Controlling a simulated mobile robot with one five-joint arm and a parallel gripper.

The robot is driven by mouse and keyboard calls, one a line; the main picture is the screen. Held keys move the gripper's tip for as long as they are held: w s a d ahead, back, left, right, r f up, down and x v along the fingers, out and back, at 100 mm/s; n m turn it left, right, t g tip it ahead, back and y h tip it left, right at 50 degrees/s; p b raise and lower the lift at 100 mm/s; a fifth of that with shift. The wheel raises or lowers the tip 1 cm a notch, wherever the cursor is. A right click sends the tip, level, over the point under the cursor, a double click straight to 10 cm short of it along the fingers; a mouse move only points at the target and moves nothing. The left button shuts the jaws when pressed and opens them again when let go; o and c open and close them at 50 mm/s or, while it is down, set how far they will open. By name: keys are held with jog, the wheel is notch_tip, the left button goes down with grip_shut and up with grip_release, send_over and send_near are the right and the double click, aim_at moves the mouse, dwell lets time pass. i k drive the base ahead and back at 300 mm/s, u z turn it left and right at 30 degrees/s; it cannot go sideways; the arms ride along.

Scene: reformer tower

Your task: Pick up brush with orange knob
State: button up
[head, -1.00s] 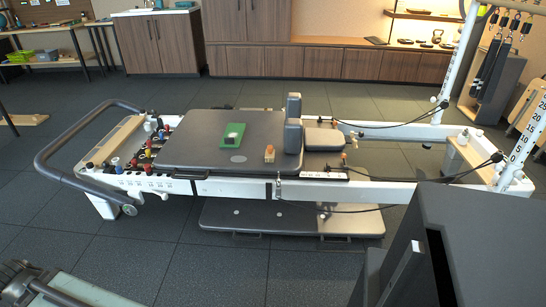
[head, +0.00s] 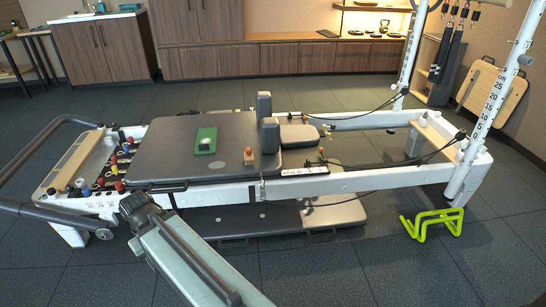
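A small wooden brush-like piece with an orange-brown top (head: 249,157) stands on the dark padded carriage (head: 165,160) of the reformer, near its right front part. It is too small to make out its bristles. I cannot see my gripper in the head view, and nothing is seen touching the small wooden piece.
A green board (head: 205,140) with a small pale block lies on the carriage. Shoulder pads (head: 270,136) stand right of the wooden piece. A yellow-green stand (head: 432,222) is on the floor. The front-right floor is clear.

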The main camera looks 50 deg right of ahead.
aim_at(248, 155)
jog(key=z, duration=0.2)
jog(key=i, duration=1.5)
jog(key=u, duration=0.05)
